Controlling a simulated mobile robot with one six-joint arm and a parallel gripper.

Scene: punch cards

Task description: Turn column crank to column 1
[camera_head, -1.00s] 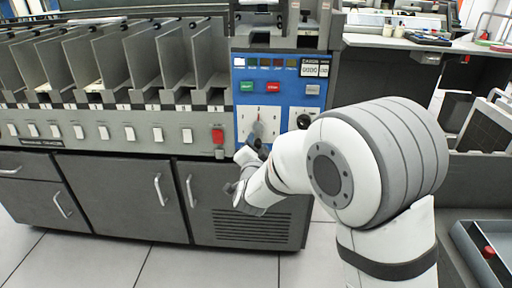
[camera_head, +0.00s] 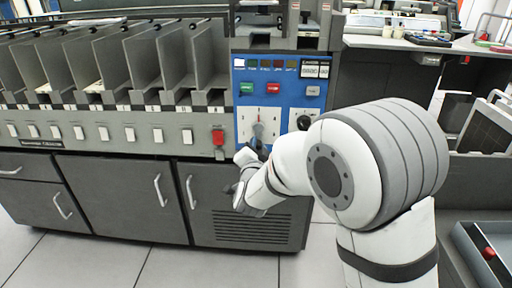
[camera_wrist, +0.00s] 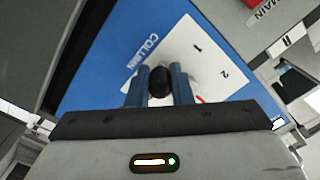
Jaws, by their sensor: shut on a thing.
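The column crank sits on a white dial plate (camera_head: 271,120) on the blue panel of a grey card machine. In the wrist view, the crank's dark round knob (camera_wrist: 160,83) shows between the two blue fingers of my gripper (camera_wrist: 160,88), which are shut on it. The dial plate, with the word COLUMN and the numbers 1 and 2, also shows there (camera_wrist: 183,57). A red mark lies on the plate to the right of the fingers. In the head view, my gripper (camera_head: 255,151) is at the lower part of the dial, and my arm partly hides the crank.
A second black knob (camera_head: 304,122) is right of the dial. Green (camera_head: 246,87) and red (camera_head: 273,88) buttons sit above it. A red switch (camera_head: 218,137) is to the left, beside a row of white keys. Cabinet doors (camera_head: 122,196) are below, with clear floor in front.

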